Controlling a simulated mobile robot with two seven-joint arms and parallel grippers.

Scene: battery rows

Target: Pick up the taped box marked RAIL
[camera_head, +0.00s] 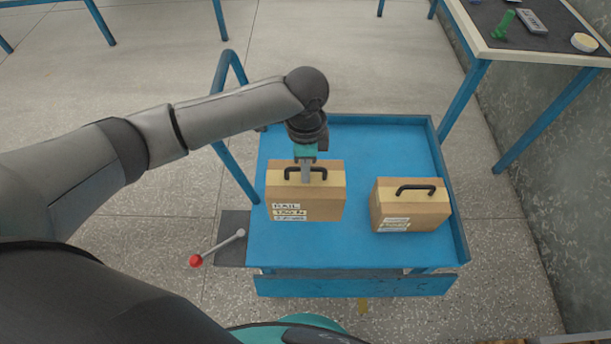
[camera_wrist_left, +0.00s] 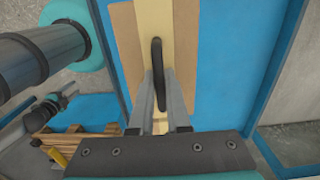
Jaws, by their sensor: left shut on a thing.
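The box marked RAIL (camera_head: 305,196) is brown with a pale tape strip along its top and a black handle. It sits at the left of the blue cart top in the head view. My left gripper (camera_head: 305,172) comes down from above and is shut on the handle of this box. In the left wrist view the two fingers (camera_wrist_left: 160,100) close around the black handle (camera_wrist_left: 157,62), over the taped top of the box (camera_wrist_left: 185,40). I cannot tell whether the box touches the cart. My right gripper is not in view.
A second taped box (camera_head: 410,208) with a black handle stands at the right on the blue cart (camera_head: 380,140). A lever with a red knob (camera_head: 196,261) is at the cart's left. A table (camera_head: 520,55) with small items stands at the upper right, beside a grey wall.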

